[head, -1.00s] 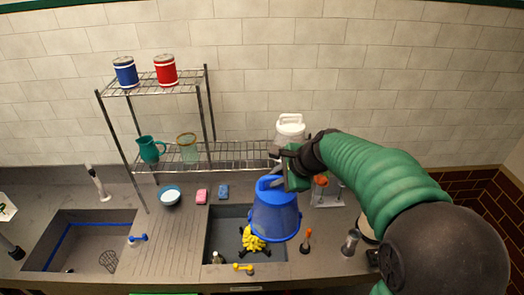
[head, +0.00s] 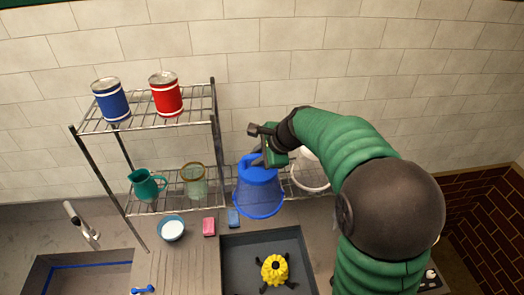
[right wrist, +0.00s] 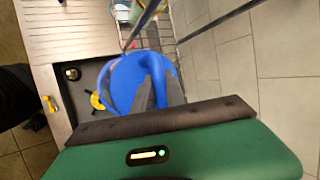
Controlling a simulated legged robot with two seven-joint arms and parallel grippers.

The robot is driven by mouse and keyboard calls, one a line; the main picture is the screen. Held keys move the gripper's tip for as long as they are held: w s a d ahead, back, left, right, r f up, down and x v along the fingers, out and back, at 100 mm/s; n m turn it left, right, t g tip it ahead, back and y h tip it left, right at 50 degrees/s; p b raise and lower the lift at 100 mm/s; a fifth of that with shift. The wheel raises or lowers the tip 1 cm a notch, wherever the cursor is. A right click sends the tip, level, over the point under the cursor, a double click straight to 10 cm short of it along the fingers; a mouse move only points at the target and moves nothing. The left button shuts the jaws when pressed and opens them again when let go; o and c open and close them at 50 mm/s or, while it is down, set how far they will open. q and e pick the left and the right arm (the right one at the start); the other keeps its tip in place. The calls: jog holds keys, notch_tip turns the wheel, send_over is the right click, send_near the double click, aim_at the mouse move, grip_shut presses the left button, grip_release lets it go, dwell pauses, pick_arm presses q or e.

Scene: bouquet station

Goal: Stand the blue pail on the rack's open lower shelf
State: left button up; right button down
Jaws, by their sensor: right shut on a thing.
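The blue pail (head: 259,190) hangs from my right gripper (head: 258,160), which is shut on the grip at its top. Its wide end points down. The right wrist view shows the pail (right wrist: 128,80) from above, with my right gripper (right wrist: 158,92) on its raised grip. The metal wire rack (head: 217,150) stands against the wall. In the head view the pail overlaps the rack's lower shelf (head: 225,201), right of the glass jar. I cannot tell whether it touches the shelf. My left gripper is in neither view.
The teal pitcher (head: 147,185) and glass jar (head: 194,182) stand on the lower shelf's left part. A white container (head: 308,174) is right of the pail, partly behind my arm. Blue (head: 111,100) and red (head: 166,94) cans stand on top. A bowl (head: 172,229) and sponges lie in front.

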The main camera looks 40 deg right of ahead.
jog(key=d+p, duration=0.1)
jog(key=w+d+r, duration=0.1)
jog(key=d+p, duration=0.1)
jog(key=shift+w+d+r+p, duration=0.25)
jog(key=shift+w+p, duration=0.1)
jog(key=shift+w, duration=0.05)
jog(key=w+d+f+p, duration=0.3)
jog(key=w+f+p, duration=0.1)
jog(key=w+f, duration=0.1)
jog(key=shift+w+d+f+p, duration=0.2)
jog(key=shift+w+f+p, duration=0.1)
jog(key=shift+w, duration=0.35)
jog(key=c, duration=1.8)
grip_release()
jog(key=shift+f, duration=0.2)
jog(key=o, duration=0.4)
jog(key=shift+w+f, duration=0.15)
jog(key=shift+w, duration=0.25)
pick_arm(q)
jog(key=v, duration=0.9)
pick_arm(e)
jog(key=shift+o, duration=0.2)
jog(key=shift+s, duration=0.1)
